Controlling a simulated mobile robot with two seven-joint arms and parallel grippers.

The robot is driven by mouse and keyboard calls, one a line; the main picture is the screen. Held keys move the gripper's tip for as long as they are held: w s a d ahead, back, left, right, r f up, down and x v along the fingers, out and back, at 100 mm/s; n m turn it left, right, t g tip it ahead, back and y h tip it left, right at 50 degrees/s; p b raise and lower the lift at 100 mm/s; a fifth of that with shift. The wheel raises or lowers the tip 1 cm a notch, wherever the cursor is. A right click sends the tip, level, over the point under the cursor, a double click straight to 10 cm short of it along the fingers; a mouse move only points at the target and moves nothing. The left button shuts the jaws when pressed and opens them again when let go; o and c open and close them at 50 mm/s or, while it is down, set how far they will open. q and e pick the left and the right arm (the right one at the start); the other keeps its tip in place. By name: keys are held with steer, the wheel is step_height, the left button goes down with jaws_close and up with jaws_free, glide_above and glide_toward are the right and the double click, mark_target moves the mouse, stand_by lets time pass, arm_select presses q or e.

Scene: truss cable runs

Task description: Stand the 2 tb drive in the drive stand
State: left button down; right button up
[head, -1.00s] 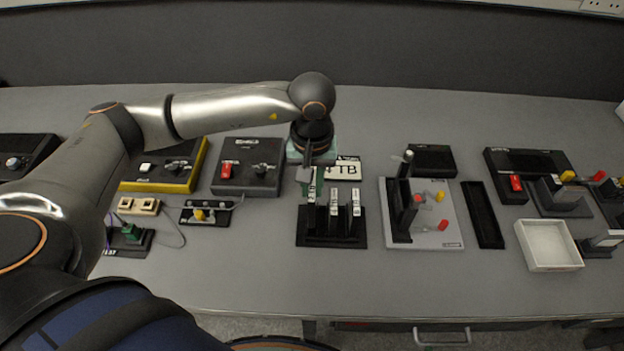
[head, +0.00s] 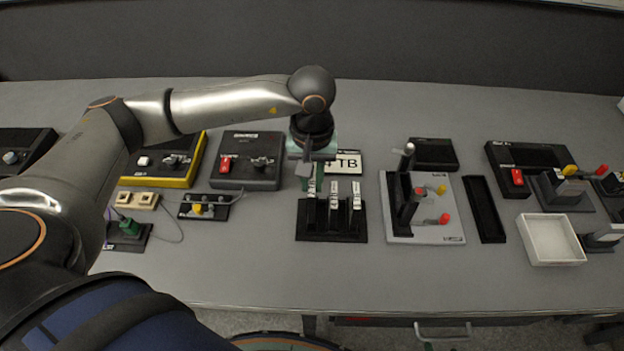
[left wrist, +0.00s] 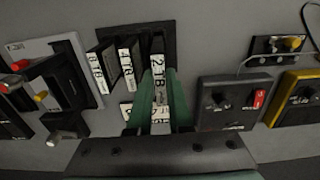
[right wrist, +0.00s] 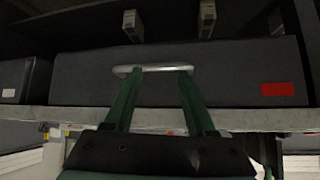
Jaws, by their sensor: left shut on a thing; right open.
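The 2 TB drive (left wrist: 158,75), a slim dark block with a white label, stands between the green fingers of my left gripper (left wrist: 160,80), which is shut on it. In the head view the drive (head: 311,187) is upright at the leftmost slot of the black drive stand (head: 330,238). In the left wrist view its far end meets the stand (left wrist: 168,29); how deep it sits is hidden. Two other labelled drives, the 4 TB (left wrist: 128,64) and the 8 TB (left wrist: 97,72), stand in the same stand. My right gripper (right wrist: 156,71) is open and empty, in its wrist view only.
A white TB sign (head: 346,162) lies behind the stand. A grey board (head: 440,228) with a black upright and levers is close on the right, with a black box (head: 247,172) to the left. The right wrist view shows a drawer front with a metal handle (right wrist: 155,67).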

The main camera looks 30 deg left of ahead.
steer(key=shift+f, duration=0.2)
arm_select(q)
steer(key=shift+b, duration=0.35)
arm_select(e)
steer(key=shift+f, duration=0.15)
arm_select(q)
steer(key=shift+f, duration=0.1)
arm_select(e)
steer(key=shift+f, duration=0.1)
arm_select(q)
steer(key=shift+f+b, duration=0.45)
steer(key=shift+b, duration=0.25)
arm_select(e)
steer(key=shift+f, duration=0.6)
arm_select(q)
steer(key=shift+f+b, duration=0.25)
steer(key=shift+b, duration=0.15)
arm_select(e)
steer(key=shift+f, duration=0.15)
arm_select(q)
steer(key=shift+s+f+b, duration=0.1)
steer(key=shift+f+b, duration=0.2)
steer(key=shift+b, duration=0.15)
arm_select(e)
steer(key=shift+s+f, duration=0.1)
steer(key=shift+f, duration=0.05)
